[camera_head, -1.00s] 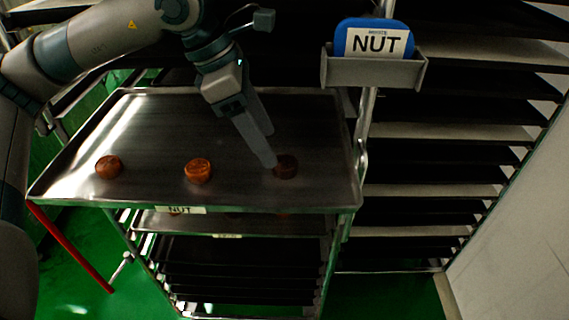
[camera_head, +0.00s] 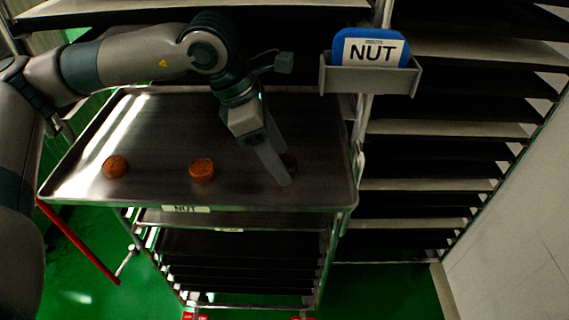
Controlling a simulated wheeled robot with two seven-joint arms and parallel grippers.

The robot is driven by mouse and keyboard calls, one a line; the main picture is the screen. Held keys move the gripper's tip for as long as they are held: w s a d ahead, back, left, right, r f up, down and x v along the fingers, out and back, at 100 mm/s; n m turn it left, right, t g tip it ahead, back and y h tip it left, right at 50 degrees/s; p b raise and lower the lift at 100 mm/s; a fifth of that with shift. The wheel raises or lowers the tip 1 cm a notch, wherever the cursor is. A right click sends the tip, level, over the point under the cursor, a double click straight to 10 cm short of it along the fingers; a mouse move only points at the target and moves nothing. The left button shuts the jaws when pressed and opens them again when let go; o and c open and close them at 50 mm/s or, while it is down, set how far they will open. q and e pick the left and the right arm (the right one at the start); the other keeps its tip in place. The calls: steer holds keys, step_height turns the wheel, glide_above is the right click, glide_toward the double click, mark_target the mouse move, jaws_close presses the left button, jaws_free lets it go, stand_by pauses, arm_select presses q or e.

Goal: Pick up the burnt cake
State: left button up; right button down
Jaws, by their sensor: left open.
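The burnt cake (camera_head: 291,162) is the dark round one at the right of the metal tray (camera_head: 240,195). It is mostly hidden behind the fingers of my left gripper (camera_head: 283,168). That gripper points down at the cake with its fingers apart; I cannot tell whether they stand on both sides of it. Two lighter orange-brown cakes lie on the same tray, one in the middle (camera_head: 202,170) and one at the left (camera_head: 115,167). My right gripper does not show.
The tray tops a rack cart with a NUT label (camera_head: 186,209) and more trays below. A blue NUT sign (camera_head: 371,48) sits in a grey holder (camera_head: 370,78) at the upper right. Dark shelving (camera_head: 445,130) stands behind. A red bar (camera_head: 80,243) is at the lower left.

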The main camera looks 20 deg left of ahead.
mark_target(290, 161)
arm_select(q)
steer(key=shift+c, duration=0.3)
steer(key=c, duration=1.1)
steer(key=shift+r, duration=0.1)
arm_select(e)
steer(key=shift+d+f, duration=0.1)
